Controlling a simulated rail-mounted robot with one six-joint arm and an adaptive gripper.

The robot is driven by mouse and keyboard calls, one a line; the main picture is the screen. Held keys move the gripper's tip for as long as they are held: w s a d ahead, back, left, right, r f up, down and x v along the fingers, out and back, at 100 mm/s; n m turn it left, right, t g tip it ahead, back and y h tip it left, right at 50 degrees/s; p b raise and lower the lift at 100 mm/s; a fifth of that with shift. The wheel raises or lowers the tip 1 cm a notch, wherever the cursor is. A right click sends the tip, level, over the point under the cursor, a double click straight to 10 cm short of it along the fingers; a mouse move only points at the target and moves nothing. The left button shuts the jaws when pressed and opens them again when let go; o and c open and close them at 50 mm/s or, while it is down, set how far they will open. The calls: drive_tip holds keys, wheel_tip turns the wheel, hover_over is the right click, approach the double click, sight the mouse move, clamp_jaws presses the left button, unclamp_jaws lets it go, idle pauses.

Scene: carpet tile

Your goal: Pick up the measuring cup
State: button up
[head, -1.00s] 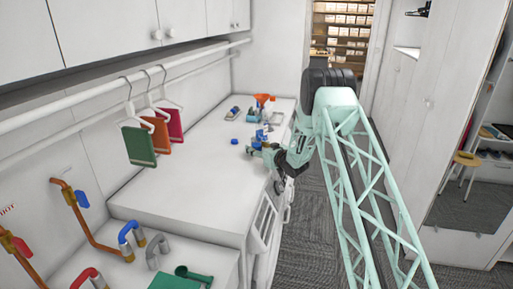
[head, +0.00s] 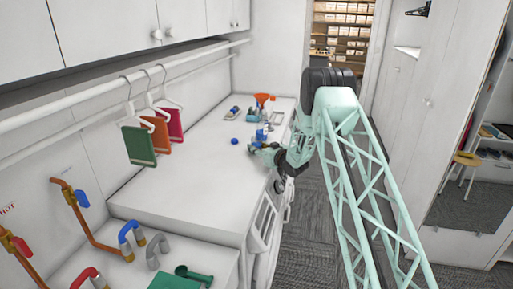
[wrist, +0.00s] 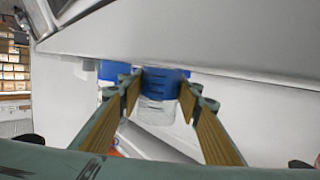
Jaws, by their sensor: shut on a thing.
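The measuring cup (wrist: 160,85), as I take it, is a small cup with a blue band and a clear, see-through part. In the wrist view it sits between my two fingertips, and my gripper (wrist: 160,80) is shut on it. In the head view my gripper (head: 256,147) is low over the far part of the white counter. There the cup is too small and too covered by the fingers to make out clearly. Whether it touches the counter I cannot tell.
A small blue object (head: 235,141) stands left of my gripper on the white counter (head: 190,180). An orange-topped spray bottle (head: 263,101) and other small items stand behind. A green scoop (head: 193,274) lies on the nearer, lower counter. The counter's middle is clear.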

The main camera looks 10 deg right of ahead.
drive_tip(key=shift+r, duration=0.15)
drive_tip(key=shift+r, duration=1.55)
drive_tip(key=v, duration=0.5)
drive_tip(key=a+f+b+v, duration=0.1)
drive_tip(key=v, duration=1)
drive_tip(key=shift+s+a+f+b, duration=0.2)
drive_tip(key=shift+s+b, duration=0.1)
drive_tip(key=shift+s, duration=0.1)
drive_tip(key=shift+a, duration=0.1)
drive_tip(key=shift+s+a+r+m+h+b, duration=0.3)
drive_tip(key=shift+s+a+h+b, duration=0.15)
drive_tip(key=shift+a+b, duration=0.3)
drive_tip(key=s+a+r+m+t+h+b, duration=0.1)
drive_tip(key=s+a+m+h+b, duration=0.2)
drive_tip(key=s+b, duration=0.3)
drive_tip(key=shift+s+r+h, duration=0.35)
drive_tip(key=shift+s+h, duration=0.4)
drive_tip(key=shift+s, duration=0.65)
drive_tip(key=shift+a, duration=0.1)
